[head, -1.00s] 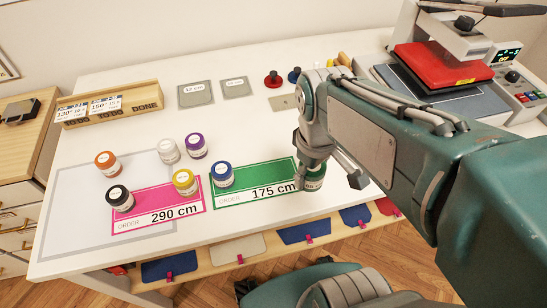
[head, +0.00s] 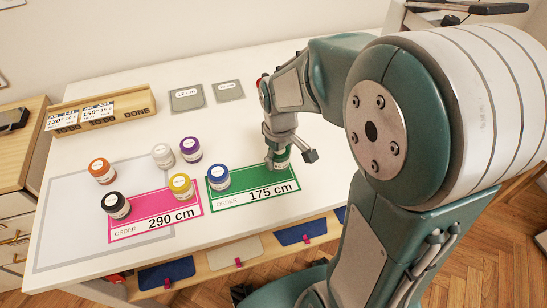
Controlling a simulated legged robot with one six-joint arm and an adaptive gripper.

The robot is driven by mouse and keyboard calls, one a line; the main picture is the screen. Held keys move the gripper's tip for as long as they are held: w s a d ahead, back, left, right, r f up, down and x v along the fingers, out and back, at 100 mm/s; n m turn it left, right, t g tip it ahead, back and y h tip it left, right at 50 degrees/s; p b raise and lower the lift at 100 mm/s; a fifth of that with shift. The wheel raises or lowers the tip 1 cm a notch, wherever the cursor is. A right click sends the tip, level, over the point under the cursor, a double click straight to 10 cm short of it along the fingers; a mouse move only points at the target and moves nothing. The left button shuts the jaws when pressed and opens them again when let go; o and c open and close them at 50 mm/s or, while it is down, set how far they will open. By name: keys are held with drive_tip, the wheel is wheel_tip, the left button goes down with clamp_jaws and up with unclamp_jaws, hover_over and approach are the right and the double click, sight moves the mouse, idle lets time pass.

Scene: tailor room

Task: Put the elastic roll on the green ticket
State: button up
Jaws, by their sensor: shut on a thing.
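The green ticket (head: 229,199), marked 175 cm, lies flat on the white table. A blue elastic roll (head: 219,178) stands on its left end. My gripper (head: 277,162) is at the upper right part of the green ticket, pointing down. It is shut on a green elastic roll (head: 283,156), which is partly hidden behind the fingers. I cannot tell whether this roll touches the ticket. The pink ticket (head: 128,233), marked 290 cm, lies to the left, with a yellow roll (head: 181,187) and a black roll (head: 117,206) standing on it.
Orange (head: 102,171), white (head: 163,155) and purple (head: 190,149) rolls stand behind the pink ticket. A wooden card holder (head: 118,120) and two grey cards (head: 187,98) lie at the back. My arm covers the table's right side.

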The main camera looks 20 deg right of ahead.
sight(279, 164)
drive_tip(key=shift+w+d+f, duration=0.5)
drive_tip(key=shift+d+f, duration=0.1)
drive_tip(key=f, duration=0.3)
drive_tip(key=shift+w+a+f, duration=0.1)
drive_tip(key=shift+w+a, duration=0.1)
drive_tip(key=shift+a+f, duration=0.1)
drive_tip(key=shift+a, duration=0.3)
drive_tip(key=shift+d, duration=0.1)
drive_tip(key=o, duration=0.9)
drive_tip(key=shift+d+f, duration=0.1)
drive_tip(key=shift+d, duration=0.1)
drive_tip(key=shift+c, duration=0.2)
drive_tip(key=shift+o, duration=0.8)
drive_tip(key=shift+d, duration=0.15)
drive_tip(key=shift+a, duration=0.2)
